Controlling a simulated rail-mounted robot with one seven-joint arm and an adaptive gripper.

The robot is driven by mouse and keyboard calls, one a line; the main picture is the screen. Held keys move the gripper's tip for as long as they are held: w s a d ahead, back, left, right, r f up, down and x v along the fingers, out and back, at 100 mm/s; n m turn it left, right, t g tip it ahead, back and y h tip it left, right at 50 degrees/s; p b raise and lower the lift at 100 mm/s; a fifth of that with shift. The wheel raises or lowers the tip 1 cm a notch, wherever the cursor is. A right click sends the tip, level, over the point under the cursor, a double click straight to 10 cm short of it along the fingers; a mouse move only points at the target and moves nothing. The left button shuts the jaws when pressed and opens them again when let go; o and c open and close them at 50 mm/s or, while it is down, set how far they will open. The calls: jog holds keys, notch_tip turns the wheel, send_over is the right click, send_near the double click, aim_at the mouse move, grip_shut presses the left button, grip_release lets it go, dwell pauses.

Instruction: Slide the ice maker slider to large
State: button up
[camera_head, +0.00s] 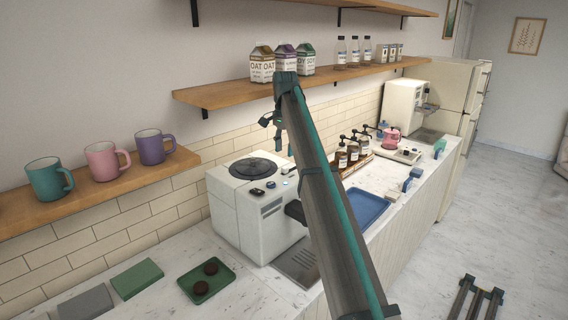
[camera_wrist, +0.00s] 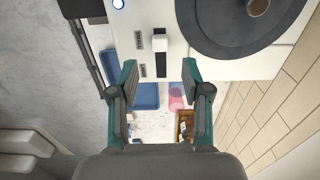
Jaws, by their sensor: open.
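A white machine (camera_head: 245,208) with a dark round disc on top stands on the counter; its top fills the upper part of the wrist view (camera_wrist: 206,68). A slider with a white knob (camera_wrist: 159,42) sits on that top beside the disc. The knob is at the upper end of its dark slot (camera_wrist: 160,66) in the wrist view.
A shelf with cartons (camera_head: 284,61) is close behind my gripper. A lower shelf holds mugs (camera_head: 105,160) at left.

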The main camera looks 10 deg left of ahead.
aim_at(285, 167)
notch_tip(285, 167, down, 7)
jog(key=shift+r+p, duration=0.1)
jog(key=shift+p, duration=0.9)
jog(key=shift+c, duration=0.2)
grip_shut()
